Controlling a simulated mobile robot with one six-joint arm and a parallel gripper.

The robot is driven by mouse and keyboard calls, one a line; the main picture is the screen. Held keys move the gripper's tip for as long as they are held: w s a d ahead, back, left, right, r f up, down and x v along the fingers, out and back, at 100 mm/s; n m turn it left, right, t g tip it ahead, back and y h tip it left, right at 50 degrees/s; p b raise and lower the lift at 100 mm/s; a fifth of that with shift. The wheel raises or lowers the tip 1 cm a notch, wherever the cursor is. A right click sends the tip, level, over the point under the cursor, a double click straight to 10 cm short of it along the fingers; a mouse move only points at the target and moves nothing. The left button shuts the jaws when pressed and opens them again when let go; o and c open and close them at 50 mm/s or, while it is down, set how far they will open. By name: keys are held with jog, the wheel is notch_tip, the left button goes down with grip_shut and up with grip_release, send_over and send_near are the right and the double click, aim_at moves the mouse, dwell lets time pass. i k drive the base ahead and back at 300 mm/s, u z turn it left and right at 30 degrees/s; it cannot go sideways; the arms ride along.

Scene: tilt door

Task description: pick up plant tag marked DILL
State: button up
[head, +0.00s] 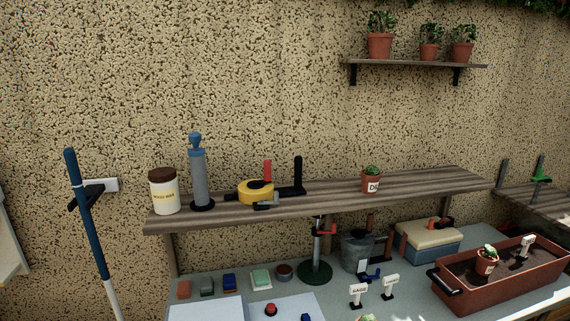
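A white plant tag (357,290) that seems to read SAGE stands on the bench, on a dark foot. A second white plant tag (391,281) stands just right of it; its word is too small to read surely. A third white tag (527,241) stands in the soil of the planter, its lettering unclear. A small terracotta pot (372,182) with a green plant sits on the wooden shelf and bears a white label beginning "DI". I cannot tell which loose tag is marked DILL. My gripper is not in view.
The wooden shelf (320,197) overhangs the bench and holds a jar (163,190), a blue-grey cylinder (198,178) and a yellow tape measure (255,191). A reddish planter (505,289) fills the bench's right side. A metal bucket (357,251) stands behind the tags.

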aim_at(527, 240)
jog(key=u, duration=0.05)
jog(key=k, duration=0.2)
jog(key=z, duration=2.9)
jog(key=i, duration=0.8)
jog(key=z, duration=0.1)
